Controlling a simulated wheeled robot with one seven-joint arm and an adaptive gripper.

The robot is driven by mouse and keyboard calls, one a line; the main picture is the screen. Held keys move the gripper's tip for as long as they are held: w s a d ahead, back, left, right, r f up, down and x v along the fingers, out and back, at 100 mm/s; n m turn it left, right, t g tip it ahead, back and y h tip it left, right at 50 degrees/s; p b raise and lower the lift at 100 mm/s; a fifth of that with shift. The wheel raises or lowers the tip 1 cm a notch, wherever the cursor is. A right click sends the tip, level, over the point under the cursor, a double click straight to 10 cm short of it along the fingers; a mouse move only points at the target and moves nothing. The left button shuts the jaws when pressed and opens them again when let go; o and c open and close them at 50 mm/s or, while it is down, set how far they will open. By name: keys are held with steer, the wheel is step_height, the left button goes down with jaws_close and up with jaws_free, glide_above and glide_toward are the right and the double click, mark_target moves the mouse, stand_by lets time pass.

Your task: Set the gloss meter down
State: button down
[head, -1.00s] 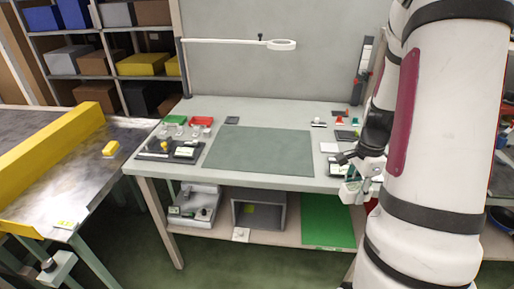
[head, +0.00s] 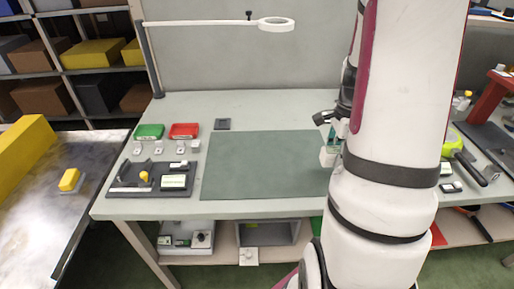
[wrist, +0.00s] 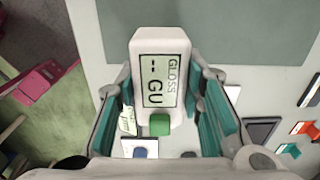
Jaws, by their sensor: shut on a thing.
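The gloss meter (wrist: 160,75) is a white block with a grey display reading "GLOSS -- GU" and a green button. My gripper (wrist: 166,112) is shut on it, with teal-padded fingers on both sides. In the head view, the white meter (head: 329,156) hangs below my gripper (head: 331,128) by the right edge of the dark mat (head: 265,165) on the workbench (head: 300,108). The wrist view shows the meter above the bench, overlapping the mat (wrist: 240,25). My arm hides the bench's right part in the head view, and the meter's underside is hidden.
A dark tray (head: 128,180) with small parts lies at the bench's left, with a green bin (head: 149,131) and a red bin (head: 184,131) behind. A magnifier lamp (head: 276,24) overhangs the back. A yellow-railed conveyor (head: 60,212) stands left. The mat's visible surface is clear.

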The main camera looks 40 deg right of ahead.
glide_above(278, 159)
steer(key=shift+f, duration=2.45)
steer(key=shift+f, duration=0.15)
steer(key=c, duration=1.1)
jaws_free()
